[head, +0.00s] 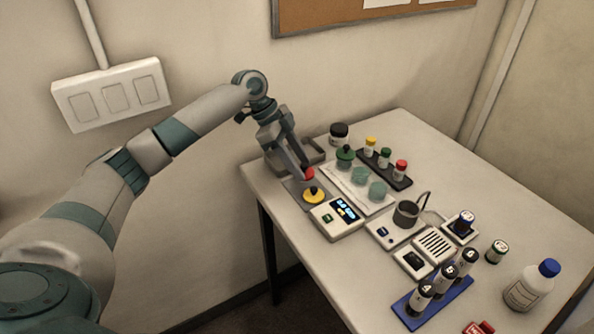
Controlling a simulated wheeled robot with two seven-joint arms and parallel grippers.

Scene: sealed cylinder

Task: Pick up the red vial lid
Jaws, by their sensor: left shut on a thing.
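My left gripper (305,174) reaches over the far left part of the table, its fingers pointing down. It is shut on a small red lid (309,173), held just above a yellow piece with a dark knob (314,196) on the scale (337,216). The fingers partly cover the red lid. A vial with a red top (401,166) stands in a dark rack (399,183), right of the gripper. My right gripper is not in view.
Yellow-topped (370,142) and green-topped (385,153) vials share the dark rack. A white tray (374,207) with greenish cups lies beside the scale. A blue rack (436,302) of vials and a white bottle (530,287) stand nearer. The table's far right is clear.

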